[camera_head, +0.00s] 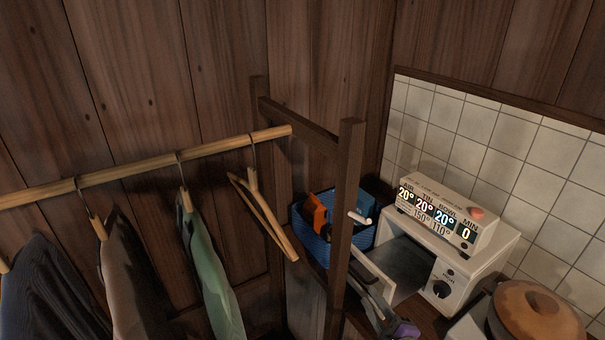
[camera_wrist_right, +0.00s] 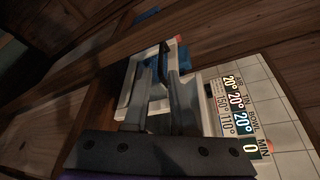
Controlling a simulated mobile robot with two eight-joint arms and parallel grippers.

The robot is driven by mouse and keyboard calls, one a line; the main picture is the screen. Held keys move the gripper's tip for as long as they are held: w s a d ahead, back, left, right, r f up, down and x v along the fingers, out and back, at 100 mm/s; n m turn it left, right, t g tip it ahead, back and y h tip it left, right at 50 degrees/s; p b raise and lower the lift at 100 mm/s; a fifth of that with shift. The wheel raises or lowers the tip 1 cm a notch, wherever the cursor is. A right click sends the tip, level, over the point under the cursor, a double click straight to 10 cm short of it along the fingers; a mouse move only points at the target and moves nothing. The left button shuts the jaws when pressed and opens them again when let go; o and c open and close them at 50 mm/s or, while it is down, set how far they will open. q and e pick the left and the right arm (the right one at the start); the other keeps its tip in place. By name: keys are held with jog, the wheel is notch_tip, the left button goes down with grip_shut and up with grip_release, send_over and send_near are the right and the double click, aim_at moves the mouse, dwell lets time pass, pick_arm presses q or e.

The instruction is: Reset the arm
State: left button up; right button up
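My right gripper (camera_head: 366,285) is low in the head view, just in front of the open door of a white toaster oven (camera_head: 482,262). In the right wrist view, its two grey fingers (camera_wrist_right: 160,88) stand apart with a gap between them. The pale oven door (camera_wrist_right: 156,110) shows behind and between them, and a dark bar is close to the tips. I cannot tell whether the fingers touch the door. My left gripper is not in view.
A display box (camera_head: 440,215) stands on the oven. A blue basket (camera_head: 325,240) with tools is left of it, behind a dark wooden post (camera_head: 346,200). A lidded pot (camera_head: 535,312) is at the right. Clothes hang from a wooden rail (camera_head: 140,165) at left.

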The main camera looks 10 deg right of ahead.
jog(key=s+a+f+n+g+y+p, duration=0.1)
jog(key=s+a+f+n+g, duration=0.3)
jog(key=n, duration=0.5)
jog(key=s+a+f+n+g+y+p, duration=0.15)
jog(key=s+a+n+g, duration=0.3)
jog(key=n, duration=0.45)
jog(key=s+d+f+n+g+h, duration=0.1)
jog(key=s+d+n+h, duration=0.2)
jog(key=s+d+n, duration=0.1)
jog(key=shift+s+f+n, duration=0.25)
jog(key=shift+s+n, duration=0.45)
